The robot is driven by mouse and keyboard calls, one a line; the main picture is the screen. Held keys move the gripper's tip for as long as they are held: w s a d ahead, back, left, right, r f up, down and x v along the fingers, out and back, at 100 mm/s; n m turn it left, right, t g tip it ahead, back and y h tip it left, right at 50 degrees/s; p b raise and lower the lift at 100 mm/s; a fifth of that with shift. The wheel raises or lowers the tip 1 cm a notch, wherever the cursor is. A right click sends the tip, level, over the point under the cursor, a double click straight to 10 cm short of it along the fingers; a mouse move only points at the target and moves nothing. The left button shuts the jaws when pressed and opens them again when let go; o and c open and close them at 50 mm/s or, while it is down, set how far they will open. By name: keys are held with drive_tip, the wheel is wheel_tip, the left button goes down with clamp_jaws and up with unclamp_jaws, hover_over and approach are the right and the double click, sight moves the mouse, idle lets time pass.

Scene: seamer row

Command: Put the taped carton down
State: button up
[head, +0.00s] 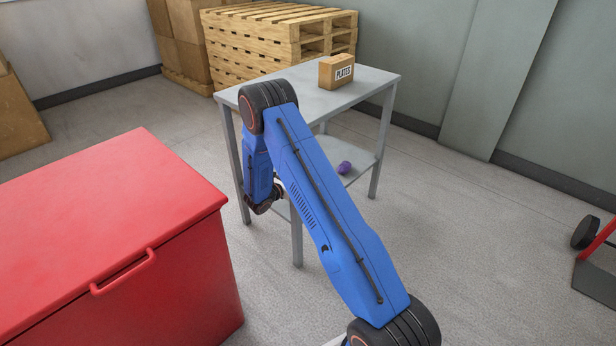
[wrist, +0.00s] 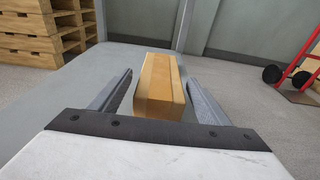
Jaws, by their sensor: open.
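The taped carton (wrist: 160,84) is a tan box with a paler strip of tape along its top. In the wrist view it sits on a grey surface, which looks like the lower shelf (head: 358,158) of the grey table. My gripper (wrist: 160,76) is open, with one finger on each side of the carton and a visible gap on both sides. In the head view my arm hides the carton and the gripper's fingers.
A box labelled PLATES (head: 328,74) stands on the table top (head: 376,80). A purple object (head: 344,167) lies on the lower shelf. A red chest (head: 110,225) is at left, wooden pallets (head: 250,42) behind, a red hand truck (wrist: 300,72) at right.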

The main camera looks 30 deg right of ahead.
drive_tip(key=v, duration=0.7)
drive_tip(key=shift+a, duration=0.15)
drive_tip(key=shift+s, duration=0.1)
drive_tip(key=shift+r, duration=0.1)
